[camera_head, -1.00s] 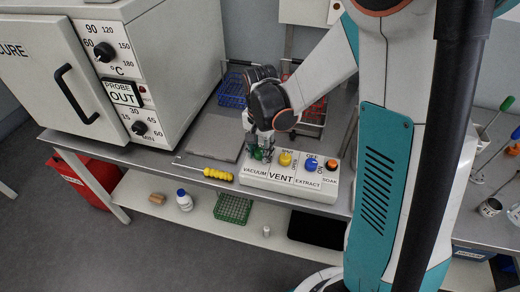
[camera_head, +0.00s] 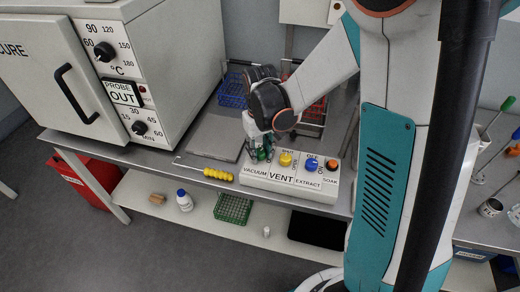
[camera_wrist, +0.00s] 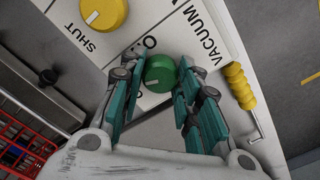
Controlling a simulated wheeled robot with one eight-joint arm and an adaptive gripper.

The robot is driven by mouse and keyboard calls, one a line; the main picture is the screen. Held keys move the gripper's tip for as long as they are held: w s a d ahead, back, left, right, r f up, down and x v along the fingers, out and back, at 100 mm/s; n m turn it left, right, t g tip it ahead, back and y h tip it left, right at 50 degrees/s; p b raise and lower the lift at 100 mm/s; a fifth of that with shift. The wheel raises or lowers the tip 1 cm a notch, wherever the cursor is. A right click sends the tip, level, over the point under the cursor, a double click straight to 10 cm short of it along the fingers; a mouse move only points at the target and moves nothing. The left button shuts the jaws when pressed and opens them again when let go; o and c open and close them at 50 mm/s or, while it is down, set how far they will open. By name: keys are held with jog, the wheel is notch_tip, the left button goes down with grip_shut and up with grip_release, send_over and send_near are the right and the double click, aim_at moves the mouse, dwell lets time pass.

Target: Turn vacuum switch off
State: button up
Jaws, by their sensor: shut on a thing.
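The vacuum switch is a green round knob (camera_wrist: 160,73) at the left end of the white control panel (camera_head: 290,183), beside the label VACUUM. A pale mark shows on the knob's face in the wrist view. My gripper (camera_wrist: 158,80) is over the panel with its teal fingers on both sides of the green knob, shut on it. In the head view my gripper (camera_head: 262,150) largely hides the knob. Part of the lettering round the knob is hidden by the fingers.
A yellow knob (camera_head: 285,159), a blue knob (camera_head: 311,165) and an orange knob (camera_head: 332,165) follow to the right on the panel. The oven (camera_head: 110,70) stands left; wire baskets (camera_head: 232,90) are behind.

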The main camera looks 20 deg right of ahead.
aim_at(260, 151)
jog(key=n, duration=0.4)
jog(key=shift+n, duration=0.3)
dwell(0.3)
jog(key=o, duration=1.1)
jog(key=shift+c, duration=0.2)
notch_tip(260, 151, up, 12)
